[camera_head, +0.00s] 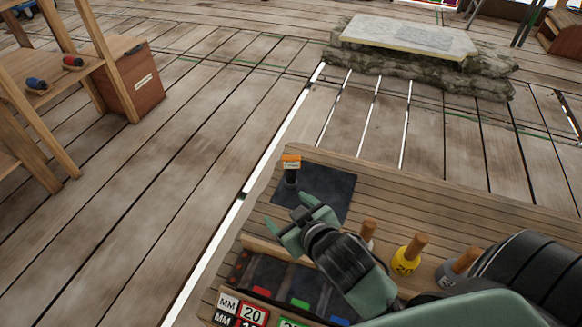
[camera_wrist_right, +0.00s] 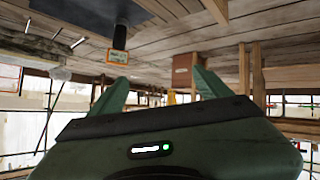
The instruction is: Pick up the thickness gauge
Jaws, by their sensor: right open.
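The thickness gauge appears to be the small upright tool with a black lower part and an orange top (camera_head: 291,163), on a dark mat (camera_head: 335,190) on the wooden table. My right gripper (camera_head: 287,211) is open and empty, just in front of the gauge and apart from it. In the right wrist view the picture is upside down; the gauge (camera_wrist_right: 118,52) shows beyond the left finger, and the open fingers (camera_wrist_right: 160,80) have nothing between them. My left gripper is not in view.
Wooden-handled tools, one with a yellow base (camera_head: 408,256), stand right of my right gripper. A compartment tray (camera_head: 262,246) with coloured labels lies at the front. A stone block (camera_head: 400,36) stands far back. A wooden shelf (camera_head: 85,75) is at left. The mat's right part is clear.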

